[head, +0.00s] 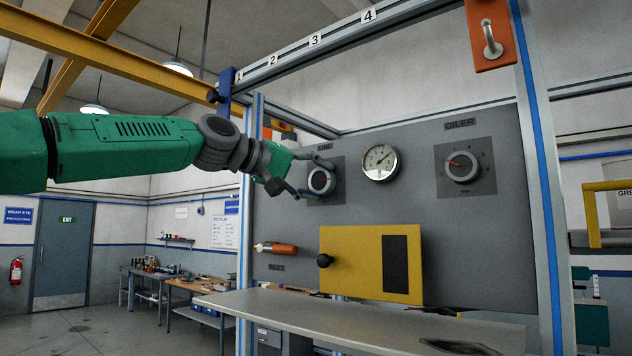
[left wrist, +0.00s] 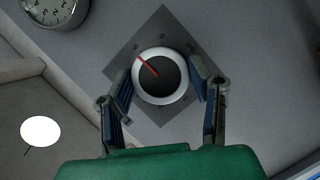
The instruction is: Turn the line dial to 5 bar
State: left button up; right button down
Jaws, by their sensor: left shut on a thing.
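The line dial (head: 321,180) is a round knob with a pale rim and dark face on a dark square plate, at the left of the grey panel. My left gripper (head: 312,178) has its fingers on either side of this dial and is shut on it. In the left wrist view the dial (left wrist: 160,76) sits between the two fingers of the gripper (left wrist: 163,85), and its red pointer slants to the upper left. The pressure gauge (head: 380,162) is right of the dial; its reading is too small to tell. My right gripper is not in view.
The oiler dial (head: 462,167) is on the panel's right. A yellow box (head: 371,263) with a black knob is below the gauge. An orange-handled inlet valve (head: 275,248) is at the lower left. A grey bench top (head: 370,318) juts out below the panel.

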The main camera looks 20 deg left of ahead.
pick_arm(q)
jog(key=shift+f, duration=0.3)
jog(key=o, duration=1.1)
jog(key=shift+c, duration=0.2)
jog(key=shift+o, duration=0.5)
jog(key=shift+w, duration=0.2)
jog(key=shift+s+a+r, duration=0.25)
jog(key=shift+s+a, duration=0.05)
jog(key=v, duration=1.1)
jog(key=shift+a+f, duration=0.15)
jog(key=shift+a, duration=0.1)
jog(key=shift+w+d, duration=0.1)
jog(key=shift+d, duration=0.1)
